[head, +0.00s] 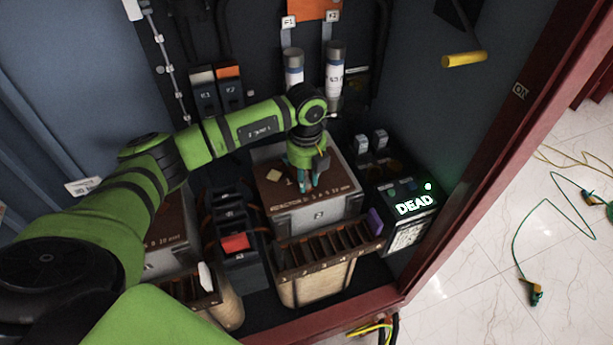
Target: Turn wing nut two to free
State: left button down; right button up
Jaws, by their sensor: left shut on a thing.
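My left gripper (306,187) points down over the brown top of a grey box (326,214) marked 2, in the middle of the head view. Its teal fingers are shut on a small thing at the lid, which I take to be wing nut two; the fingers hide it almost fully. I cannot tell how far the nut is turned. A small tan plate (275,175) lies on the lid left of the fingers. My right gripper is out of view.
A slotted wooden rack (320,252) with a purple piece (375,222) stands in front of the box. A black unit at the right shows DEAD (414,204). Two white cylinders (334,75) stand behind. A red cabinet frame (480,150) bounds the right; cables lie on the floor outside.

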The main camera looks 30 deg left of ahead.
pick_arm(q)
jog(key=shift+a+r+n, duration=0.1)
jog(key=shift+a+n, duration=0.05)
jog(key=shift+n, duration=0.35)
jog(key=c, duration=1.2)
grip_release()
jog(key=shift+c, duration=0.2)
notch_tip(320, 180, up, 12)
